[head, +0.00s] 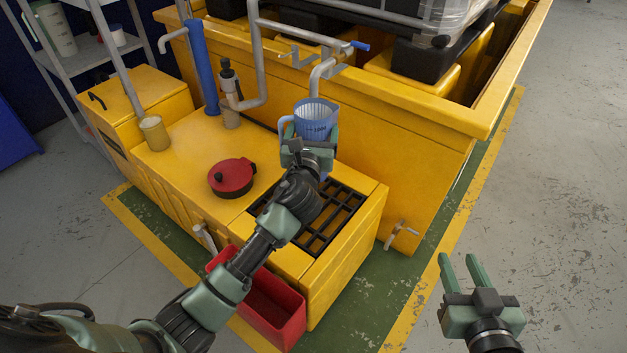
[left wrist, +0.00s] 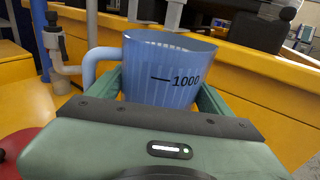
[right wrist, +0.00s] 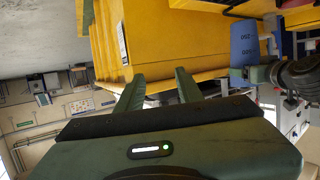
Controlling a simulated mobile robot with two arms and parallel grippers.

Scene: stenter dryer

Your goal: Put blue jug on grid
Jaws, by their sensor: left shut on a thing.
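The blue jug (head: 315,118), translucent with a side handle and printed volume marks, is upright. My left gripper (head: 311,142) is shut around it, one finger on each side in the left wrist view, where the jug (left wrist: 165,75) shows a "1000" mark. The dark grid (head: 322,228) is set into the top of the yellow unit, partly hidden by my left arm. The jug is over the grid's far end, just below a grey spout; I cannot tell whether its base touches the grid. My right gripper (head: 461,262) is open and empty, right of the yellow unit.
Grey pipes and a tap (head: 318,75) stand close behind the jug. A large yellow tank (head: 400,140) rises behind. A red bin (head: 275,305) hangs in front.

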